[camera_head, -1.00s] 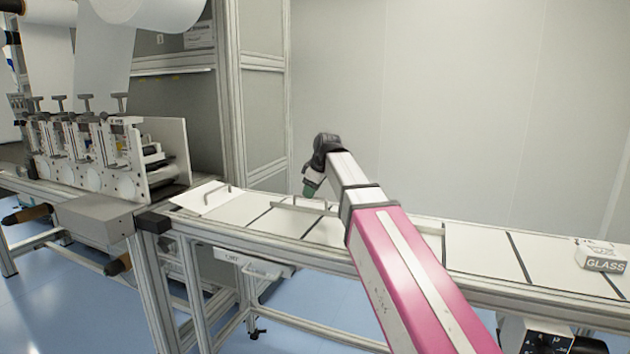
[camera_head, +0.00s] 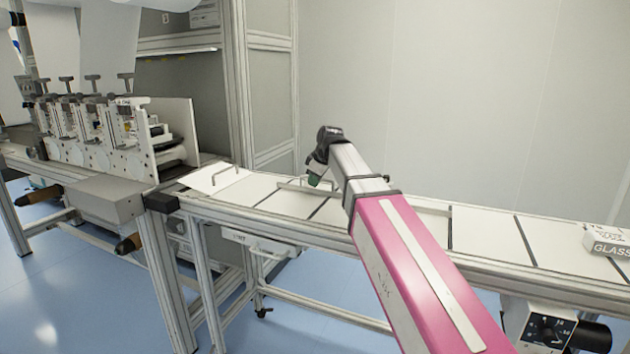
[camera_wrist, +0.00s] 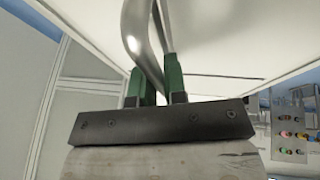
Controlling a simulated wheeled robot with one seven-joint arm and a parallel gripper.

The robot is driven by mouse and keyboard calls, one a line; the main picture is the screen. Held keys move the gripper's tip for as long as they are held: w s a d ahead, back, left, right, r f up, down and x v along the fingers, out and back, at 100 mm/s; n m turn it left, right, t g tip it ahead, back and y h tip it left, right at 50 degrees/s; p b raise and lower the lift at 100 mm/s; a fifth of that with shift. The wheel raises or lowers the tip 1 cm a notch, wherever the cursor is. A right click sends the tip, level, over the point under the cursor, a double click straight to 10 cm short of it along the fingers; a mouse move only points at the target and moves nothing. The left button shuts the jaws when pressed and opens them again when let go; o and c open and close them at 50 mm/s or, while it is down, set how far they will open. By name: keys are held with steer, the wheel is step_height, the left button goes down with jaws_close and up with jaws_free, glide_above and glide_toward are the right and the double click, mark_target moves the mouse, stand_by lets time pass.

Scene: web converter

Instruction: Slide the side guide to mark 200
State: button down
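My gripper (camera_head: 314,180) reaches down over the conveyor at a thin pale rail (camera_head: 290,184), which looks like the side guide. In the wrist view, the green fingers (camera_wrist: 154,72) stand close together. A curved, shiny metal bar (camera_wrist: 135,28) runs between them and fills the narrow gap, so the gripper looks shut on it. The bar's far end is hidden behind the fingers. My arm hides part of the rail and belt in the head view. No scale or mark 200 is readable.
The conveyor (camera_head: 485,235) runs from the web machine (camera_head: 100,140) at left to the right. A white plate with a wire handle (camera_head: 215,177) lies at its left end. A box marked GLASS (camera_head: 608,241) stands at right. A control knob unit (camera_head: 548,330) hangs below. A plain wall stands behind.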

steer(key=shift+w+d, duration=0.25)
steer(key=shift+w, duration=0.45)
steer(key=shift+w+d, duration=0.25)
steer(key=shift+w, duration=0.45)
steer(key=c, duration=1.1)
jaws_free()
